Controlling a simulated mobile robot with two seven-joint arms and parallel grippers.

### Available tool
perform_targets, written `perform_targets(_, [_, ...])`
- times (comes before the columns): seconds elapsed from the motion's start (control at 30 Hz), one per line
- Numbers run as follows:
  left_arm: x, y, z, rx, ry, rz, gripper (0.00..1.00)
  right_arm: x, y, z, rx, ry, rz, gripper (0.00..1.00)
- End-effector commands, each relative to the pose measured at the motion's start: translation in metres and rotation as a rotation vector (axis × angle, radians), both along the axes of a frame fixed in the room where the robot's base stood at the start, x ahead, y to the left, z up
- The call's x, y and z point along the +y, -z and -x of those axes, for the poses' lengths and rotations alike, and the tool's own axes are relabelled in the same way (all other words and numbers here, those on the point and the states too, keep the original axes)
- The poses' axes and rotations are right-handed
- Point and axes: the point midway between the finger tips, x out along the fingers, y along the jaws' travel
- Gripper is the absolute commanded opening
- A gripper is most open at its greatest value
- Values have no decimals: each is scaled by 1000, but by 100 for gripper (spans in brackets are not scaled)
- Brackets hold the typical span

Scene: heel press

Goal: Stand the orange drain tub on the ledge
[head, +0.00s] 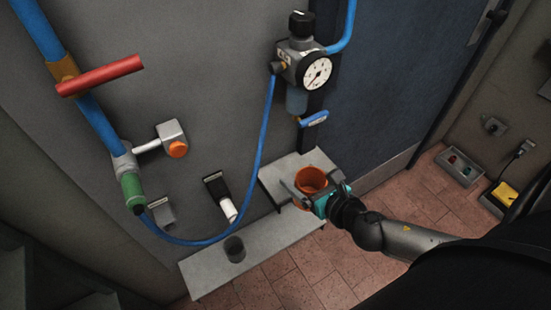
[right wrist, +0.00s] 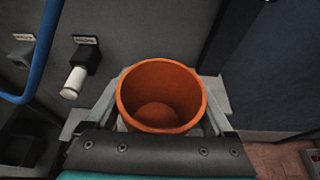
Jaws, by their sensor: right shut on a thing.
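The orange drain tub (head: 311,180) is upright, its open mouth facing up, in my right gripper (head: 309,188). In the right wrist view the empty-looking tub (right wrist: 160,97) sits between the two grey fingers, which are shut on it. A small grey ledge (head: 283,174) juts from the wall below the pressure gauge unit. The tub is at the ledge's front right part in the head view and hides some of it. I cannot tell whether the tub's base touches the ledge. My left gripper is not in view.
Above the ledge hang a gauge (head: 316,74), a filter bowl (head: 297,100) and a blue lever (head: 314,119). A blue hose (head: 264,145) loops down at the left. A lower long grey shelf (head: 205,275) carries a dark cup (head: 234,249). Trays lie on the floor at right.

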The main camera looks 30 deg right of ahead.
Motion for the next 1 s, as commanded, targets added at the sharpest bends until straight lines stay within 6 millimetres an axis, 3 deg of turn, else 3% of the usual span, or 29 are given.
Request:
perform_targets(0.73, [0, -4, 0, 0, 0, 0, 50, 9, -2, -122, -3, 1, -1, 38])
perform_targets(0.83, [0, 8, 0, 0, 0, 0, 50, 10, 22, -121, 3, 3, -3, 38])
perform_targets(1.0, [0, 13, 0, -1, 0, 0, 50, 9, 32, -121, 0, 1, -1, 38])
